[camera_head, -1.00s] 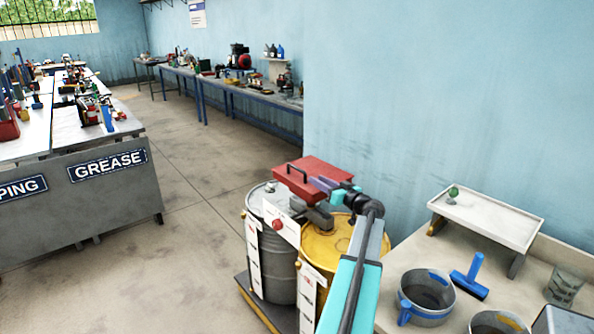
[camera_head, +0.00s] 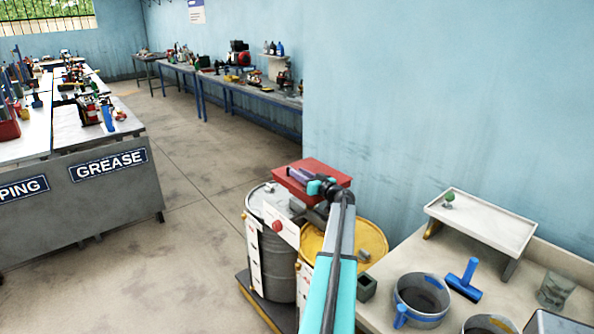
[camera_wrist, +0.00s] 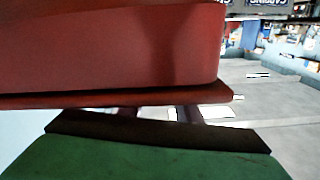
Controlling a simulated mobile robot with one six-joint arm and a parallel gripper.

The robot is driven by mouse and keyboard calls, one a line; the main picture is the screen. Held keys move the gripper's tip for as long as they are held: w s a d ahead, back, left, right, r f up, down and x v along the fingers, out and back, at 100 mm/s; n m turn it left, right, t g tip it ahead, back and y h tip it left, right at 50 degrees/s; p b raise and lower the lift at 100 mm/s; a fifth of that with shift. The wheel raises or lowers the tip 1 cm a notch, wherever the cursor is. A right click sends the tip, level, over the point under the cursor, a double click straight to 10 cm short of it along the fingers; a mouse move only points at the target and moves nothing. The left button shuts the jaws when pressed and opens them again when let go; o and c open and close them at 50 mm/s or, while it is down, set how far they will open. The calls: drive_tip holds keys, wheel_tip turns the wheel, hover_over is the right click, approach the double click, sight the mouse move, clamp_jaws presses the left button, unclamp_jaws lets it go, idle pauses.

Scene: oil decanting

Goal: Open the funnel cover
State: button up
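The red funnel cover (camera_head: 318,170) is a flat box-like lid on top of the grey drum (camera_head: 277,262), and it looks closed. Its black handle is hidden behind my gripper. My gripper (camera_head: 300,176), with purple fingers, lies over the near left part of the cover's top. In the wrist view the red cover (camera_wrist: 110,45) fills the upper left. Below its lip, two dark purplish fingers (camera_wrist: 158,113) show with a light gap between them. Their tips are hidden behind the lip, so I cannot see whether the handle is between them.
A yellow drum (camera_head: 368,240) stands right of the grey drum, partly behind my arm. At the right, a bench holds a grey bucket (camera_head: 421,298), a blue tool (camera_head: 464,280) and a white raised tray (camera_head: 490,222).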

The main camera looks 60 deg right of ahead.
drive_tip(key=shift+x, duration=0.9)
clamp_jaws()
